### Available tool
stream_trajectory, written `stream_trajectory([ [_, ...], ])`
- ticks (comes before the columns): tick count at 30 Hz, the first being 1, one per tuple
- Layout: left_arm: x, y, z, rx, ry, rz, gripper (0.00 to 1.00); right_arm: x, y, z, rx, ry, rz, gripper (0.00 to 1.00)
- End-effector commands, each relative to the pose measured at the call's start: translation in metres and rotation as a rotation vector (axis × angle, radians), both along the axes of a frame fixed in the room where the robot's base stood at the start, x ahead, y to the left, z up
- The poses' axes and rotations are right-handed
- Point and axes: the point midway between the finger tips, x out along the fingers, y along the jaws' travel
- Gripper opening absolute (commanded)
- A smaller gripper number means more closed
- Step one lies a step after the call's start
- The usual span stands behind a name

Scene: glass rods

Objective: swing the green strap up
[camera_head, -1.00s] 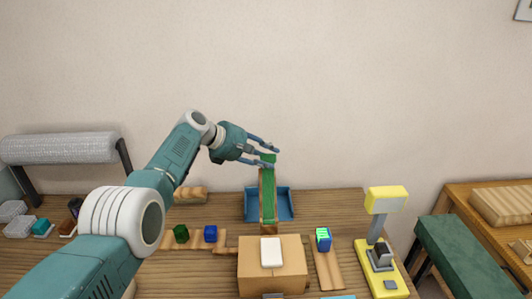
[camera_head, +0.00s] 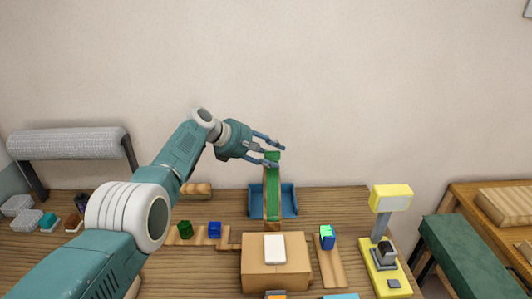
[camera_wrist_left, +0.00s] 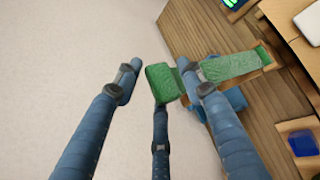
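The green strap (camera_head: 272,184) stands raised above the blue tray (camera_head: 289,201) in the head view, its top end at the fingers of my left gripper (camera_head: 281,155). In the left wrist view its green end piece (camera_wrist_left: 163,83) lies by the tip of the middle finger and close to the right finger. The rest of the strap (camera_wrist_left: 230,66) runs right, partly behind that finger. The fingers of my left gripper (camera_wrist_left: 156,75) are spread apart. I cannot tell whether any finger touches the strap. My right gripper is not in view.
A cardboard-coloured box (camera_head: 262,272) with a white pad (camera_head: 275,249) stands in front of the tray. A yellow device (camera_head: 390,197) is at right. Green (camera_head: 185,229) and blue (camera_head: 214,229) cubes sit at left. The wall behind the gripper is bare.

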Motion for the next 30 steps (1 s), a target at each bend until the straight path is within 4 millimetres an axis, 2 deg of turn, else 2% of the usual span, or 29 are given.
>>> stream_trajectory([
  [7,-0.002,0.008,0.008,-0.003,-0.005,-0.001,0.40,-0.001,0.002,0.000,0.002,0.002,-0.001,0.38],
  [14,-0.013,0.022,0.017,0.001,-0.003,0.002,0.40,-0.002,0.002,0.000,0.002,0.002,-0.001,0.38],
  [24,-0.038,0.064,0.052,0.002,-0.001,0.001,0.40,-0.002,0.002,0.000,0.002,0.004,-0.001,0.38],
  [30,-0.048,0.079,0.066,0.000,0.001,-0.001,0.40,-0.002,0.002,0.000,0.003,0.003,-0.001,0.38],
])
